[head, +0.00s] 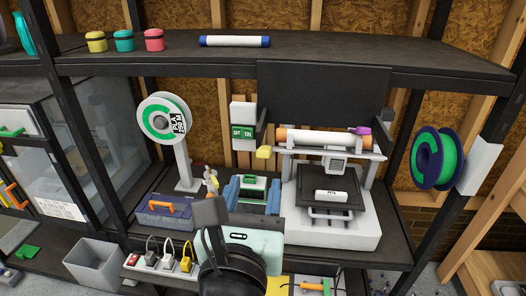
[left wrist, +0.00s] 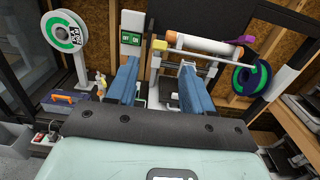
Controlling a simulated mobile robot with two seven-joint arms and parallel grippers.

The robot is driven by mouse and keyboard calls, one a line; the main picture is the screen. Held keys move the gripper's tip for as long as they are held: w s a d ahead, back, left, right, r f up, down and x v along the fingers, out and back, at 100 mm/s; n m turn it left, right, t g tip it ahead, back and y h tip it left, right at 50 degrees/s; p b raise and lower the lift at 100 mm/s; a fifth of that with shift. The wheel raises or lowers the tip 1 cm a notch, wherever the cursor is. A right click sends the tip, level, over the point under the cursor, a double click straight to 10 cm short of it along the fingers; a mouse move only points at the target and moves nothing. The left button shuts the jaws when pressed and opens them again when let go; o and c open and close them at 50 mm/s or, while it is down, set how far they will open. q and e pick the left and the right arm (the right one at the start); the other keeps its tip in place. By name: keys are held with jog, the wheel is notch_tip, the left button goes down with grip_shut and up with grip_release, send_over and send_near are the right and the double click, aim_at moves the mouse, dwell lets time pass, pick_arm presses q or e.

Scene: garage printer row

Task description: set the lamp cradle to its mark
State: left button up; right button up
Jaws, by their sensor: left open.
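A pale rail that appears to be the lamp cradle (head: 367,155) runs across the top of the white printer (head: 360,232). I cannot make out a mark for certain. My left gripper (head: 253,187) is open and empty, its blue fingers pointing toward the printer. It is below and left of the rail, apart from it. In the left wrist view the tube (left wrist: 205,44) is beyond the fingertips.
A white post with a green OFF/ON switch (head: 242,132) stands behind my left gripper. A filament spool (head: 162,117) and a blue toolbox (head: 165,212) are left; another spool (head: 437,158) is right. A power strip (head: 160,262) lies in front. The upper shelf (head: 400,62) overhangs.

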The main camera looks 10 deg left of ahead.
aim_at(263, 155)
pick_arm(q)
jog(key=w+p, duration=0.2)
jog(key=w, duration=0.9)
jog(key=shift+w, duration=0.4)
pick_arm(e)
jog(key=r, duration=0.1)
jog(key=w+r, duration=0.1)
jog(key=shift+w+r, duration=0.1)
jog(key=shift+r, duration=0.25)
pick_arm(q)
jog(key=shift+c, duration=0.3)
grip_shut()
